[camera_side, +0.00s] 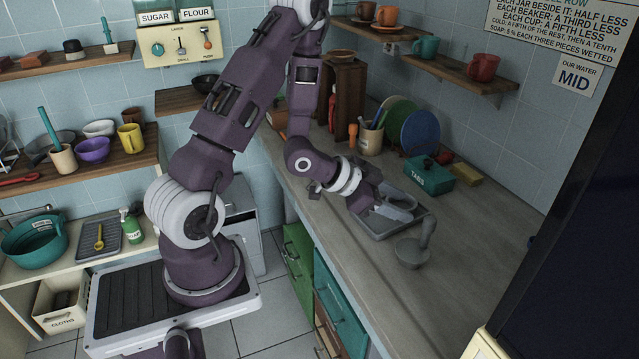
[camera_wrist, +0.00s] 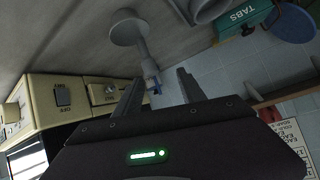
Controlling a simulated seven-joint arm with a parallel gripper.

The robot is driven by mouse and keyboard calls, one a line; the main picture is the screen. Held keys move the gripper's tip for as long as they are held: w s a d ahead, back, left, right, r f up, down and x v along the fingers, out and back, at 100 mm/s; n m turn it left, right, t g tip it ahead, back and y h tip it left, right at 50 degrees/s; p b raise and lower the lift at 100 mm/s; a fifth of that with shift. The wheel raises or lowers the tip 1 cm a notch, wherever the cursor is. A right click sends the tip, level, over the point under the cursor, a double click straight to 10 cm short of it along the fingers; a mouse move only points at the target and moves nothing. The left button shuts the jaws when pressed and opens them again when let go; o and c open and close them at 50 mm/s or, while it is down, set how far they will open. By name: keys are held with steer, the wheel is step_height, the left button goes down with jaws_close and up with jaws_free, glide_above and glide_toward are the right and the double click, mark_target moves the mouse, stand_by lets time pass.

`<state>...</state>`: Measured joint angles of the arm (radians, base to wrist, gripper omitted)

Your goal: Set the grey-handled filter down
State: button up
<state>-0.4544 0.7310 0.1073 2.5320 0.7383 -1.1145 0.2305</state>
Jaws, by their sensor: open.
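The grey-handled filter (camera_side: 410,252) rests on the counter, its round grey part down and its handle tilted up. In the wrist view the filter (camera_wrist: 127,28) lies beyond my fingers, its handle pointing back toward the gap between them, with a small blue piece near its end. My gripper (camera_side: 396,208) is over the grey tray in the side view, to the upper left of the filter. In the wrist view my gripper (camera_wrist: 158,78) has its two fingers spread apart. Whether either finger touches the handle cannot be told.
A grey tray (camera_side: 428,212) lies beside the filter. A green TABS box (camera_side: 429,171), a yellow sponge (camera_side: 466,174), plates (camera_side: 420,132) and a utensil pot (camera_side: 370,139) stand behind. The counter (camera_side: 480,245) to the filter's right is clear.

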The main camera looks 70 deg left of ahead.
steer(key=s+r+n+g+y, duration=0.2)
steer(key=s+r+y, duration=0.3)
steer(key=r, duration=0.8)
steer(key=s+d+r+n+g+h, duration=0.1)
steer(key=s+d, duration=0.3)
steer(key=s, duration=0.5)
steer(key=s+d+r+n+g+h, duration=0.1)
steer(key=s+d+r, duration=0.3)
steer(key=s, duration=0.6)
steer(key=shift+s+d+n+g+h, duration=0.15)
steer(key=shift+s+n+g+h, duration=0.2)
steer(key=shift+g, duration=0.35)
steer(key=shift+w+r, duration=0.1)
